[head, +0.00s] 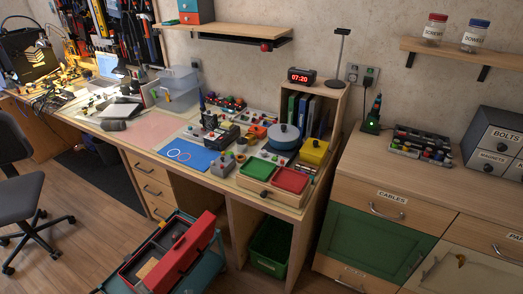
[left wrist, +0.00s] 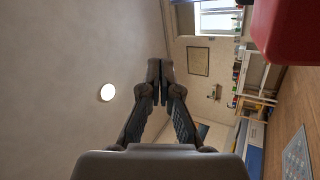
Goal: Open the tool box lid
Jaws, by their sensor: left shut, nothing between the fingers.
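The red tool box (head: 137,268) sits on a teal cart at the bottom of the head view. Its red lid (head: 188,252) is tilted up along the right side, with a dark handle on it. The dark inside shows to the left of the lid, with a tan piece in it. My left gripper (left wrist: 160,82) shows in the left wrist view, fingers together and empty. A red surface (left wrist: 290,30), probably part of the tool box, is at the upper right of that view, apart from the fingers. I cannot make out either gripper in the head view.
The teal cart (head: 207,273) stands in front of the workbench drawers (head: 150,187). A green bin (head: 270,246) is under the bench. An office chair (head: 20,190) is at the left. Wooden floor (head: 75,235) is clear between chair and cart.

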